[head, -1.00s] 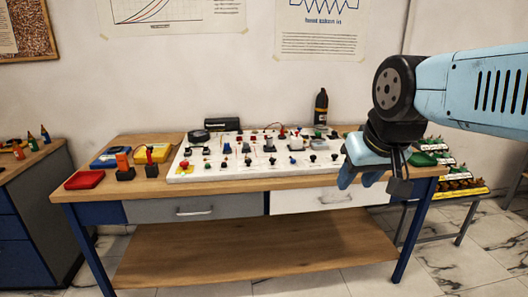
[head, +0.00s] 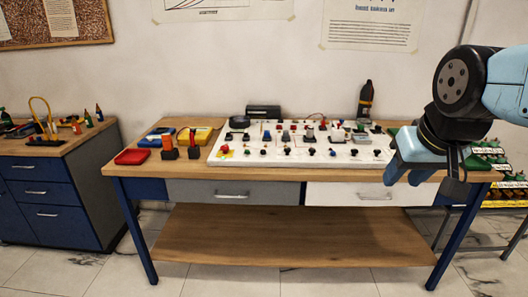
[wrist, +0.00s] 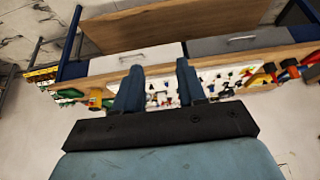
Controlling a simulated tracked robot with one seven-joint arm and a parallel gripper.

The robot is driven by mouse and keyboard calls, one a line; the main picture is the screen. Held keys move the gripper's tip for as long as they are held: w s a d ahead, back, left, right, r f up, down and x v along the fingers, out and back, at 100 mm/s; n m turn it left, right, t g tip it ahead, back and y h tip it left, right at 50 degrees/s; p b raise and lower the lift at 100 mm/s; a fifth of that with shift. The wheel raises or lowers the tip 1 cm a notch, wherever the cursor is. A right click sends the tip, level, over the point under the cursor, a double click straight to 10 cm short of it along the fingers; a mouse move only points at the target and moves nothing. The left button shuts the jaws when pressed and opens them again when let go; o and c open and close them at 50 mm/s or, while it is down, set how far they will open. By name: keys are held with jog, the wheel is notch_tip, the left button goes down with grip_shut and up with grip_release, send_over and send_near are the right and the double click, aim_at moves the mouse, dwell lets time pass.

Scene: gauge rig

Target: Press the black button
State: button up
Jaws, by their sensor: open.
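A white board (head: 240,155) lies on the wooden workbench, covered with several small knobs, switches and buttons. Several small black parts stand on it, among them one in its front row (head: 287,151); they are too small to tell which is the black button. My gripper (head: 404,177) is open and empty, in front of the bench near the board's right end, apart from the board. In the wrist view my gripper's two blue fingers (wrist: 160,72) stand apart, with the board (wrist: 215,80) showing upside down beyond them.
A red box (head: 132,157), a yellow tray (head: 195,135) and orange-and-black parts (head: 168,148) sit left of the board. A dark bottle (head: 365,101) and a black box (head: 263,111) stand behind it. A blue cabinet (head: 45,205) is left; open floor lies between.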

grip_shut()
dwell(1.5)
